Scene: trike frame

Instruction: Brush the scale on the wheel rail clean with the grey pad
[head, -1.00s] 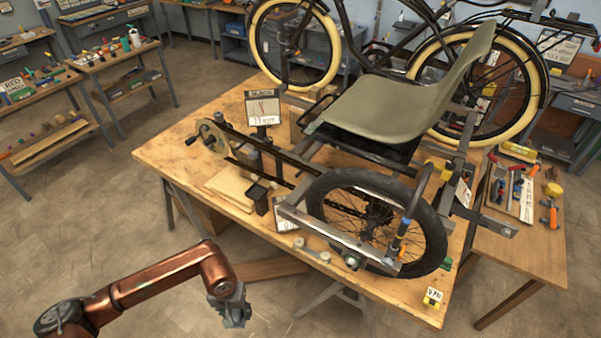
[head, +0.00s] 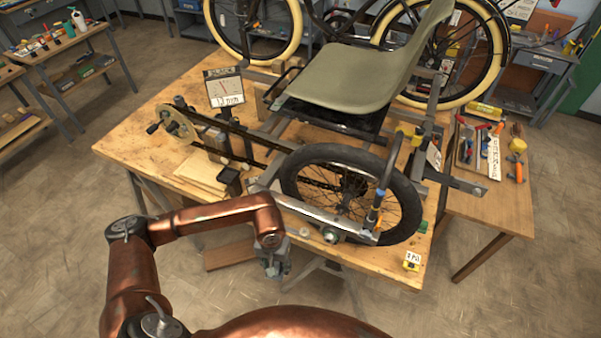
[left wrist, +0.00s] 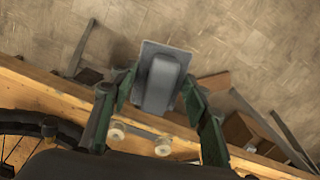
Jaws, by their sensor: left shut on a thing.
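My left gripper (head: 273,266) hangs low in front of the near table edge, below the wheel rail. In the left wrist view its green fingers (left wrist: 160,95) are shut on the grey pad (left wrist: 163,80), a block with a rounded grip on a flat plate. The wheel rail (head: 312,209) is a pale metal bar in front of the black-tyred wheel (head: 352,192) on the trike frame. The pad is apart from the rail. Scale on the rail is too small to make out. My right gripper is not in view.
The wooden table (head: 130,150) carries the trike with its grey-green seat (head: 355,75), a gauge sign (head: 224,88) and a small dark box (head: 230,176). Small round pieces (left wrist: 162,147) lie near the front edge. A tool table (head: 485,205) stands right.

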